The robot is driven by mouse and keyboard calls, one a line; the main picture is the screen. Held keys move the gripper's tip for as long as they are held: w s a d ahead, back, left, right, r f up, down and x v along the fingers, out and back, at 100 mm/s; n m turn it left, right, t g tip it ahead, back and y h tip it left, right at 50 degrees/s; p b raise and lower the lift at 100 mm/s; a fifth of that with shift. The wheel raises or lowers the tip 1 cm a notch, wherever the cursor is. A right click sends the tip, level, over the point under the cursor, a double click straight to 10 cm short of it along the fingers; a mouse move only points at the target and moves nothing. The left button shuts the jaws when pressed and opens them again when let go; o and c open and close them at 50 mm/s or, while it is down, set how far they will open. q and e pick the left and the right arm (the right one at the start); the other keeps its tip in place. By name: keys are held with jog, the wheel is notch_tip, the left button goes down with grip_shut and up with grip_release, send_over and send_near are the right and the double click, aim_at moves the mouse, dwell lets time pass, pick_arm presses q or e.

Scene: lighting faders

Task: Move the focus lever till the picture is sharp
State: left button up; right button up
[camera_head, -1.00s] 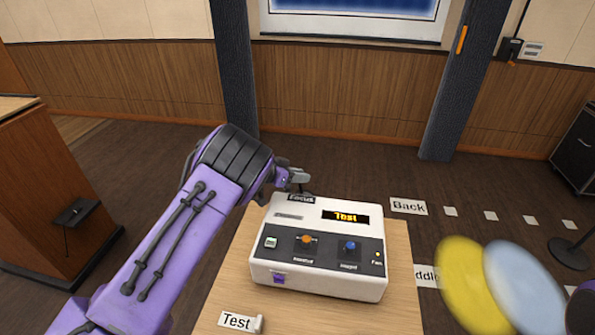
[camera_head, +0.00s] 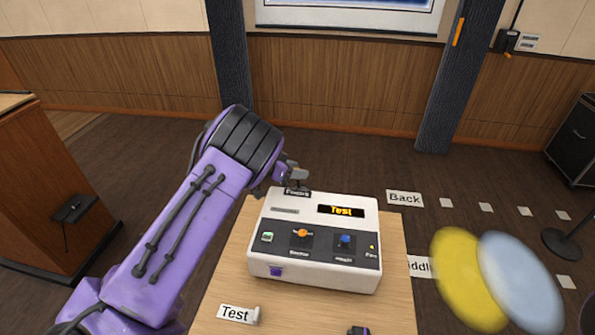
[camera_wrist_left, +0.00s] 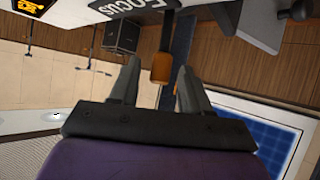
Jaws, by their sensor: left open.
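The white projector box (camera_head: 313,210) stands on a wooden table (camera_head: 398,290), with a lit "Test" display (camera_head: 341,211) and a Focus label (camera_head: 297,192) at its back left. My left gripper (camera_head: 296,172) is just behind that label. In the left wrist view the open left gripper (camera_wrist_left: 159,70) has an orange-brown lever knob (camera_wrist_left: 161,66) between its fingertips, with gaps visible on both sides. The lever is hidden in the head view. The screen (camera_head: 348,14) shows only its lower edge there; the wrist view shows its blue picture (camera_wrist_left: 240,125) with faint grid lines.
An orange knob (camera_head: 302,233) and a blue knob (camera_head: 345,239) sit on the box's front panel. A "Test" card (camera_head: 236,313) lies on the table. Yellow (camera_head: 468,280) and pale blue (camera_head: 520,280) discs are at right. A wooden cabinet (camera_head: 50,190) stands left.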

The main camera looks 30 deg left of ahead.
pick_arm(q)
jog(key=b+v, duration=0.2)
jog(key=v, duration=0.7)
jog(key=shift+s, duration=0.25)
pick_arm(e)
notch_tip(320, 180, down, 2)
jog(key=shift+f, duration=0.1)
pick_arm(q)
jog(key=shift+a+r, duration=0.1)
pick_arm(e)
jog(key=shift+o, duration=0.4)
pick_arm(q)
jog(key=shift+c, duration=0.4)
pick_arm(e)
jog(key=shift+c, duration=0.4)
